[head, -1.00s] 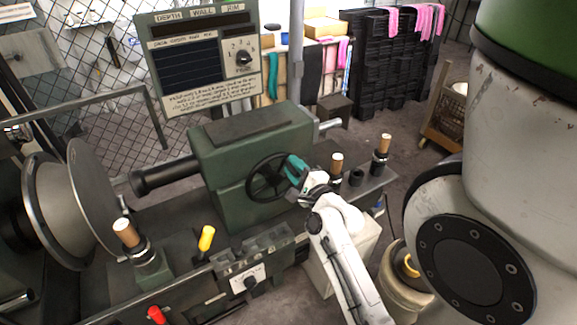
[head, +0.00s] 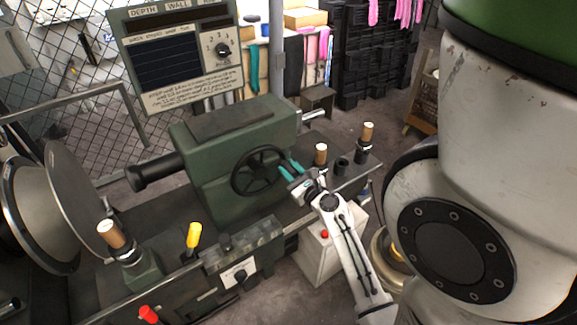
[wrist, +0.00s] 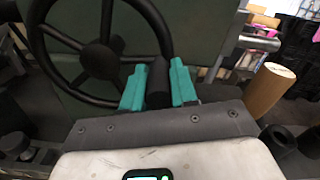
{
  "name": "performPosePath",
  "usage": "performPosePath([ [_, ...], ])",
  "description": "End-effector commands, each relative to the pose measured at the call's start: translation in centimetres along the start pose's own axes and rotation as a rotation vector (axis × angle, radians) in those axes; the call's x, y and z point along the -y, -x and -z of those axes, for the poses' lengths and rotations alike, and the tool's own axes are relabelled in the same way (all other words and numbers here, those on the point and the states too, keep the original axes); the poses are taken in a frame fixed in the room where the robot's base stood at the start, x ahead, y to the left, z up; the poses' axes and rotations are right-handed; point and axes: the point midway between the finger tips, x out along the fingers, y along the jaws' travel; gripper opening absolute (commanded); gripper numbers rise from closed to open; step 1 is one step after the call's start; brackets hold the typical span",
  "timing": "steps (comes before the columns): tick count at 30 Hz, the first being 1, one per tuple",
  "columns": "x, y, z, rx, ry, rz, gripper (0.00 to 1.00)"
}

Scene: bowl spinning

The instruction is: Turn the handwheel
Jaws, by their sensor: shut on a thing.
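The black spoked handwheel (head: 258,170) is on the front face of the green machine housing (head: 205,152). In the wrist view its hub and spokes (wrist: 100,60) fill the upper left. A dark crank handle (wrist: 159,85) sticks out toward the camera at the wheel's lower right there. My gripper (head: 287,168) is at the wheel's right side in the head view. In the wrist view its teal fingers (wrist: 158,88) stand on both sides of the handle and are shut on it. The handle is hidden by the fingers in the head view.
Wood-topped levers (head: 320,153) stand right of the wheel, another (head: 110,233) at lower left. A yellow-handled lever (head: 193,235) and red knob (head: 148,313) are in front.

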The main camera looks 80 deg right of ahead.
Motion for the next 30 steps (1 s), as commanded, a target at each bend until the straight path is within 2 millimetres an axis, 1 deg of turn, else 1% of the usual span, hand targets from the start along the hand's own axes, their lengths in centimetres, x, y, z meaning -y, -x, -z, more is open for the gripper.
performPosePath([
  [1,0.1,0.1,0.5,-0.005,-0.034,0.004,0.00],
  [3,0.0,0.1,0.9,-0.004,-0.086,0.004,0.00],
  [12,-0.4,0.1,1.9,-0.004,-0.238,0.004,0.00],
  [18,-0.6,0.1,2.2,-0.004,-0.281,0.004,0.00],
  [30,-0.7,0.1,2.4,-0.006,-0.293,0.003,0.00],
])
